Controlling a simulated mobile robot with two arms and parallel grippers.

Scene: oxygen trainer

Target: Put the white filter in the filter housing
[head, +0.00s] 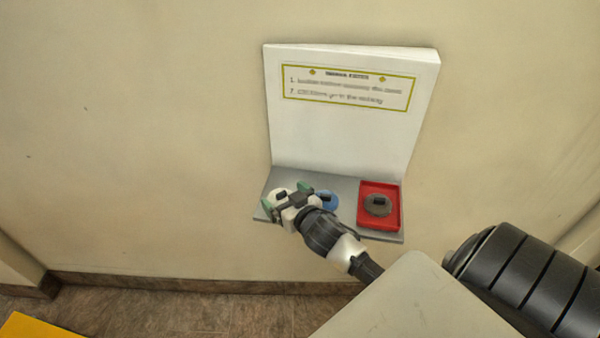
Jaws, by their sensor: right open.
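A white round piece, which looks like the white filter (277,196), is on the left of the grey shelf (343,203). My right gripper (286,197) is over it, open, with a teal fingertip on either side. The gripper hides much of the piece, and I cannot tell whether the fingers touch it. A blue round piece (330,201) is just right of the gripper, partly hidden by it. A red square tray (394,223) on the right of the shelf holds a dark grey disc (378,206) with a black knob. I cannot tell which part is the filter housing. My left gripper is not in view.
A white panel (345,130) with a yellow-framed label (348,88) rises behind the shelf, against a beige wall (150,130). A yellow surface (35,328) shows at the bottom left. Little bare shelf lies between the blue piece and the red tray.

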